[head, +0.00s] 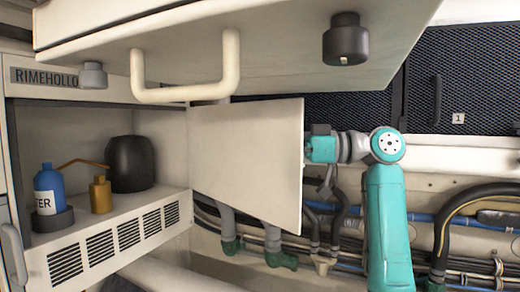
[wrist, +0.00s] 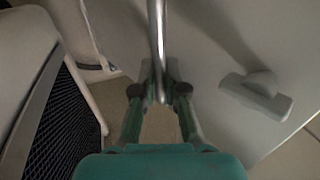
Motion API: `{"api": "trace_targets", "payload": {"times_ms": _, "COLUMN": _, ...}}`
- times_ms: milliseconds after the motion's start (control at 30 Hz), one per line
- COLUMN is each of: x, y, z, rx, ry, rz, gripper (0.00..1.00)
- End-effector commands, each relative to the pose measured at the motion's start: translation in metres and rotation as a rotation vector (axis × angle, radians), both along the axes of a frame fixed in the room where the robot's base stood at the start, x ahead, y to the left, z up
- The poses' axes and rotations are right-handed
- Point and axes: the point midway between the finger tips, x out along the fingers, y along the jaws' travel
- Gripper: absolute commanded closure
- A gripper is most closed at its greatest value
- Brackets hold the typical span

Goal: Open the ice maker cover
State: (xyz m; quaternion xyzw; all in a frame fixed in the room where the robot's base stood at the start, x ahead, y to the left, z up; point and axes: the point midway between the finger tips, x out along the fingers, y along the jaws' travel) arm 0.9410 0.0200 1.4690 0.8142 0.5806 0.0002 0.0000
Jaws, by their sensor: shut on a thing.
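The ice maker (head: 80,82), a pale cabinet labelled "RIMEHOLLO", stands at the left in the head view. Its front is open. A flat white panel that looks like its cover (head: 245,160) stands swung out to the right of the opening. In the wrist view, my gripper (wrist: 159,88) is shut on a thin metal bar handle (wrist: 157,30) in front of a pale surface (wrist: 215,60). In the head view my gripper is at the panel's right edge, with its fingertips hidden behind the panel.
Inside the opening are a blue bottle (head: 48,187), a brass bottle (head: 100,195) and a black drum (head: 130,163). A white unit with a handle (head: 187,94) and a dark knob (head: 345,42) overhangs above. Pipes and hoses (head: 470,215) run low at the right.

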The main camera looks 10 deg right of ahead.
Motion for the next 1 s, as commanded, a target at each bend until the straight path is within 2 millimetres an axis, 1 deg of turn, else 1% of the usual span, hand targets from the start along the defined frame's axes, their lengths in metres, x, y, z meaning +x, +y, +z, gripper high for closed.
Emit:
{"api": "trace_targets", "payload": {"times_ms": 133, "x": 0.0027, "y": -0.0038, "z": -0.0003, "rx": -0.001, "ry": 0.001, "rz": -0.001, "gripper": 1.0}}
{"api": "trace_targets", "payload": {"times_ms": 500, "x": 0.0032, "y": -0.004, "z": -0.0002, "rx": -0.001, "ry": 0.0, "rz": -0.001, "gripper": 1.0}}
{"api": "trace_targets", "payload": {"times_ms": 533, "x": 0.0031, "y": -0.0039, "z": -0.0002, "rx": -0.001, "ry": 0.0, "rz": -0.001, "gripper": 0.82}}
{"api": "trace_targets", "payload": {"times_ms": 567, "x": 0.0031, "y": -0.0039, "z": -0.0002, "rx": -0.001, "ry": 0.0, "rz": -0.001, "gripper": 0.74}}
{"api": "trace_targets", "payload": {"times_ms": 600, "x": 0.0031, "y": -0.0039, "z": -0.0002, "rx": -0.001, "ry": 0.0, "rz": -0.001, "gripper": 0.64}}
{"api": "trace_targets", "payload": {"times_ms": 867, "x": 0.0031, "y": -0.0037, "z": -0.0001, "rx": -0.001, "ry": 0.0, "rz": 0.0, "gripper": 0.63}}
{"api": "trace_targets", "payload": {"times_ms": 1000, "x": 0.0029, "y": -0.0036, "z": 0.0046, "rx": 0.0, "ry": -0.001, "rz": 0.0, "gripper": 0.63}}
